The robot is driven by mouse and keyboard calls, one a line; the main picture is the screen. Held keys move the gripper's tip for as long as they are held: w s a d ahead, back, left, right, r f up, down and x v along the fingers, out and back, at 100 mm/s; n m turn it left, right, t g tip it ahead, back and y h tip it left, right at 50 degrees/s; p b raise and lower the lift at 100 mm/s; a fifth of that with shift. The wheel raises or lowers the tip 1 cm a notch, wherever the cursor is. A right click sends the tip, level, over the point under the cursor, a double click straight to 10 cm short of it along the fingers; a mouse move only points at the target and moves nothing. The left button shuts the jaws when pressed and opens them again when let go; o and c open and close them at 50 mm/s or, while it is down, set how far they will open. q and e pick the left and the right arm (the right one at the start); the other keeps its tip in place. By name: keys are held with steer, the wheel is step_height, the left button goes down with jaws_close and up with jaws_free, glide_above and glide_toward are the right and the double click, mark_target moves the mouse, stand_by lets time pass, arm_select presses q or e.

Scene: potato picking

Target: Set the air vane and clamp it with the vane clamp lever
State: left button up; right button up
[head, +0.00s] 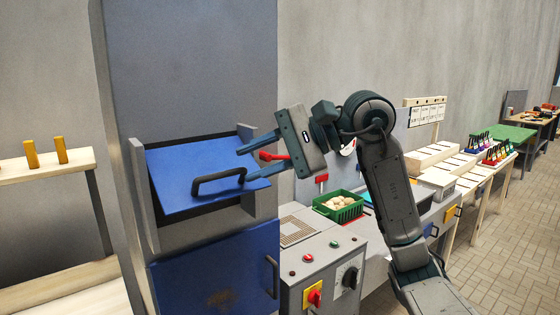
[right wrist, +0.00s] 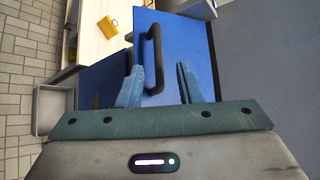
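The air vane, a blue plate (head: 175,175), sits tilted in the opening of the tall grey cabinet, with a black bar handle (head: 212,182) on its face. In the right wrist view the plate (right wrist: 185,45) and handle (right wrist: 155,45) lie ahead of the fingers. My right gripper (head: 243,166) is open at the handle's right end; its fingers (right wrist: 157,68) stand apart with the handle appearing between them. I cannot tell whether they touch it. A red lever (head: 268,156), likely the vane clamp lever, shows between the fingers, partly hidden. My left gripper is not in view.
A blue lower panel (head: 215,270) is below the opening. A control box (head: 322,275) with knobs stands right of it. A green crate (head: 338,208) of potatoes is on the bench behind. A wooden shelf (head: 45,166) with yellow blocks is at left.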

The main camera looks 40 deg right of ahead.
steer(key=shift+b+v, duration=0.7)
steer(key=shift+v, duration=1.55)
